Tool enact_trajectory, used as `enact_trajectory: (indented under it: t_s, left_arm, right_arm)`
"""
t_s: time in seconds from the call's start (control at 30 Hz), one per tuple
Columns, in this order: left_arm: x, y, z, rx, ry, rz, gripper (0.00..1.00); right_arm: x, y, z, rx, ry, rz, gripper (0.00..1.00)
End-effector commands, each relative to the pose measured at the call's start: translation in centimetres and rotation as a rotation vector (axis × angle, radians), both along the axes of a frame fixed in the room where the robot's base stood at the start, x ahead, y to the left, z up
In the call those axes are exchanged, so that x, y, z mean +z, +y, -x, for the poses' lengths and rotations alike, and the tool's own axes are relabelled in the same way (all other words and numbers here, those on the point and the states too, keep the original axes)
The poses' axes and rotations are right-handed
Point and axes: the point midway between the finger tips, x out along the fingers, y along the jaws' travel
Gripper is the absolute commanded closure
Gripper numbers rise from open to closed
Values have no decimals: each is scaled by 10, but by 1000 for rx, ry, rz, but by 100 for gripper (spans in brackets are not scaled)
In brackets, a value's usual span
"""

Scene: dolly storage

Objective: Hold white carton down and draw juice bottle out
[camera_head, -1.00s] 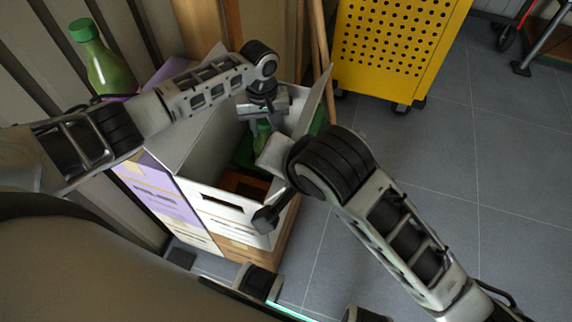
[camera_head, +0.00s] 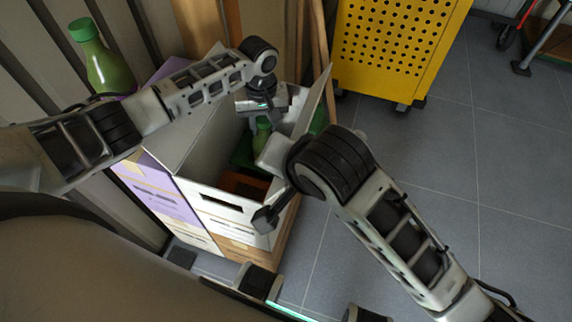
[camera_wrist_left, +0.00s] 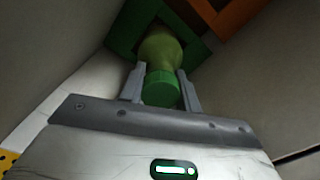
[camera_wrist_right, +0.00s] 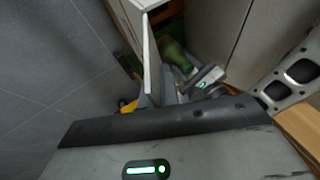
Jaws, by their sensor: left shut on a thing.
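The white carton (camera_head: 222,198) stands open with its flaps up, stacked on a brown box. The juice bottle (camera_wrist_left: 160,50) is green with a green cap (camera_wrist_left: 161,88), upright inside the carton; part of it also shows in the head view (camera_head: 263,127). My left gripper (camera_wrist_left: 161,90) is shut on the cap, reaching into the carton from above. My right gripper (camera_wrist_right: 164,95) is at the carton's right side, by a raised white panel (camera_wrist_right: 150,55). Whether its fingers close on that panel is unclear. The bottle's lower part is hidden.
A purple carton (camera_head: 155,190) stands left of the white one. Another green bottle (camera_head: 103,60) stands behind it. Inside the white carton are green and orange dividers (camera_wrist_left: 222,14). A yellow perforated cabinet (camera_head: 395,50) on wheels stands behind.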

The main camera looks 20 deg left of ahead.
Motion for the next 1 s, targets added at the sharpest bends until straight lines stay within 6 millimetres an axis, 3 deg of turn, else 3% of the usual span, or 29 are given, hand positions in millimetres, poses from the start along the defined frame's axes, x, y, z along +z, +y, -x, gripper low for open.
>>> enact_trajectory:
  t_s: [1.0]
  left_arm:
    - [96, -1, -3, -1, -11, 4, 100]
  right_arm:
    - [-1, -1, -1, -5, 1, 4, 100]
